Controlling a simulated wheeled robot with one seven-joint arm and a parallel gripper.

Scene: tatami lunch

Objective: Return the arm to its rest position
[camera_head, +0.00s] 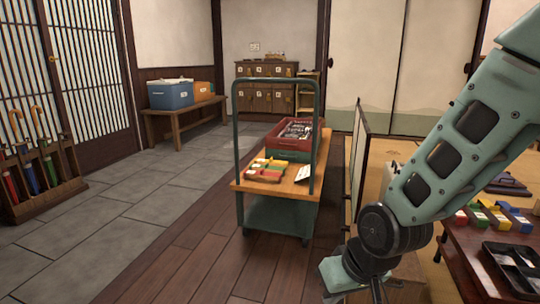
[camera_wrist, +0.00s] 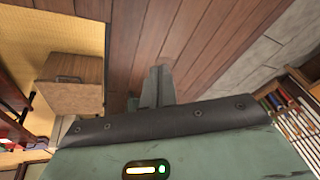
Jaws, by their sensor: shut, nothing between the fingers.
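My arm (camera_head: 455,155) comes in from the right in the head view and bends at a dark joint. Its lower end hangs near the bottom edge, and the fingertips are not clear there. In the wrist view my gripper (camera_wrist: 154,85) is shut and empty, with its fingers together over the plank floor (camera_wrist: 170,30). Nothing touches the fingers.
A trolley (camera_head: 275,215) with a red crate (camera_head: 296,132) and coloured items stands ahead on the floor. A low table (camera_head: 470,250) with a dark tray (camera_head: 512,268) is right, close to my arm. An umbrella rack (camera_head: 40,190) stands left. Stone floor is clear.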

